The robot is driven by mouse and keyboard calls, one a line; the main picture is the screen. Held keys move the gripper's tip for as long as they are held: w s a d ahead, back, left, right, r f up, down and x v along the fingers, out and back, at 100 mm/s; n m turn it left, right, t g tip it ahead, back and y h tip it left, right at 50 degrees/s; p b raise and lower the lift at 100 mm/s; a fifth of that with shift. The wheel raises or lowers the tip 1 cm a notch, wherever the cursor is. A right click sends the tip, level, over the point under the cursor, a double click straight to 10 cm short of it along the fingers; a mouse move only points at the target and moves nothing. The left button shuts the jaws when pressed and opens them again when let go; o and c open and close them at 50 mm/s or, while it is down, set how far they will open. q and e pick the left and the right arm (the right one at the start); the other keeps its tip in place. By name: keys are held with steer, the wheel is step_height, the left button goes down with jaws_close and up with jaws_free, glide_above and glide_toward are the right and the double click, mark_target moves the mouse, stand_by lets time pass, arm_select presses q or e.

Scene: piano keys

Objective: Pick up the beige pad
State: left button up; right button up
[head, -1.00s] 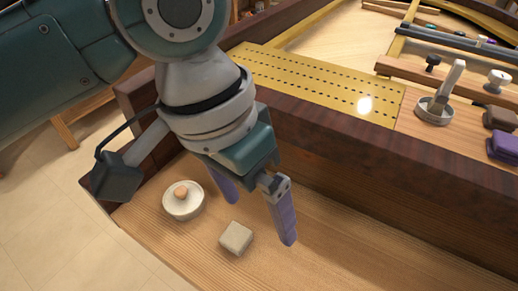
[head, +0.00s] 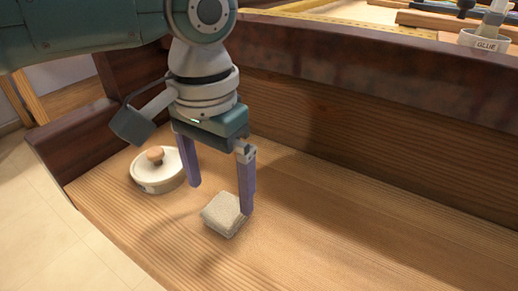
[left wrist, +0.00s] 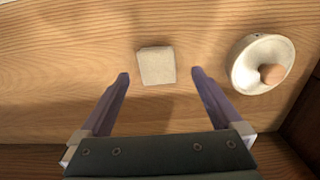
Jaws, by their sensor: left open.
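The beige pad (head: 223,215) is a small pale block lying on the wooden shelf of the piano. It also shows in the left wrist view (left wrist: 156,66), beyond the fingertips and between their lines. My left gripper (head: 221,199) is open and empty, pointing down just above and behind the pad. In the left wrist view the two purple fingers (left wrist: 160,75) are spread wider than the pad. In the head view the right finger overlaps the pad's edge; I cannot tell whether it touches. My right gripper is not in view.
A round white lidded dish (head: 158,172) with a wooden knob stands left of the pad, close to the left finger. A tall dark wooden wall (head: 350,120) rises behind the shelf. A glue pot (head: 484,42) stands beyond it. The shelf to the right is clear.

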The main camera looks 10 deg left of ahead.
mark_target(225, 207)
arm_select(q)
steer(key=f, duration=0.1)
steer(key=f+b, duration=0.1)
steer(key=f, duration=0.1)
steer(key=f+b, duration=0.1)
steer(key=f, duration=0.1)
steer(key=shift+w+d, duration=0.1)
steer(key=shift+d, duration=0.15)
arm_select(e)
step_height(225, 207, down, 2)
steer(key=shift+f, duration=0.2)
arm_select(q)
steer(key=shift+r, duration=0.1)
steer(key=c, duration=1.4)
